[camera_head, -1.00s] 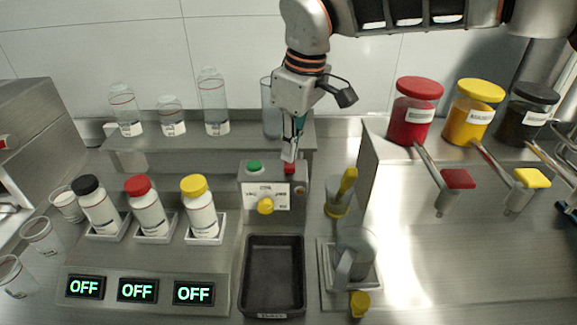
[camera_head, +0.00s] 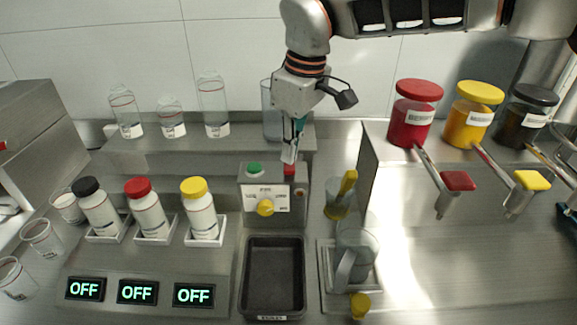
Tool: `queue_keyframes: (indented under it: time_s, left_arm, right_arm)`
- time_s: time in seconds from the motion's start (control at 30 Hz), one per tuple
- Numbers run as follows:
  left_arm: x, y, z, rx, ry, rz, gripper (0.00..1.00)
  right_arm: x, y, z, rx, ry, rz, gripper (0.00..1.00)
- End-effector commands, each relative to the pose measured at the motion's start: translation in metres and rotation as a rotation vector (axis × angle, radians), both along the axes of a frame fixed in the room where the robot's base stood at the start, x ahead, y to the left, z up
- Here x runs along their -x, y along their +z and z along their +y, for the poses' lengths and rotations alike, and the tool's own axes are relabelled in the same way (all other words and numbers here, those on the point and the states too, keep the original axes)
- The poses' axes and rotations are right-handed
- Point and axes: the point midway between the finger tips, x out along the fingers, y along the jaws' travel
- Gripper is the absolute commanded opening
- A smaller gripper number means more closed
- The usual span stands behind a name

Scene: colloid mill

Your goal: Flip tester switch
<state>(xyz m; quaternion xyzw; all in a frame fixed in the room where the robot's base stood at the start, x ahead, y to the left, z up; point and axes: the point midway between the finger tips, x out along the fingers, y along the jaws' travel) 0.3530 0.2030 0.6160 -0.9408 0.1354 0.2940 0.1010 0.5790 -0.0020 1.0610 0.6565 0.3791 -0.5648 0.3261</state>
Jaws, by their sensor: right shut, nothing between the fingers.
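The tester is a small metal control box (camera_head: 247,190) near the middle. It has a green button (camera_head: 254,168) at the top left, a red button (camera_head: 290,170) at the top right, and a yellow knob (camera_head: 265,207) on its labelled front. My right gripper (camera_head: 289,157) points down with shut, empty fingers just above the red button. I cannot tell whether the fingertips touch the button. Three displays (camera_head: 137,291) at the front left read OFF.
A black tray (camera_head: 248,290) lies in front of the box. Capped bottles (camera_head: 147,212) stand in holders at left. Glass bottles (camera_head: 213,110) stand on the back shelf. Dispensers with red, yellow and black lids (camera_head: 419,90) stand at right. A clear jug (camera_head: 362,245) stands right of the tray.

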Motion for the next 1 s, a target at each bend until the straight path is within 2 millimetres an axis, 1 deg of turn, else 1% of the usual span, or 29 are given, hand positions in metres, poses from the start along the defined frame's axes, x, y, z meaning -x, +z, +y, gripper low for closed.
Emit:
queue_keyframes:
  time_s: [0.27,1.0]
  left_arm:
    - [0.0,0.0,0.0,0.0,0.0,0.0,0.4]
    - [0.001,-0.006,0.0,0.001,-0.001,0.004,0.4]
  right_arm:
    - [0.0,-0.001,0.0,0.0,0.0,0.0,0.0]
    - [0.0,-0.011,0.0,0.0,0.0,0.0,0.0]
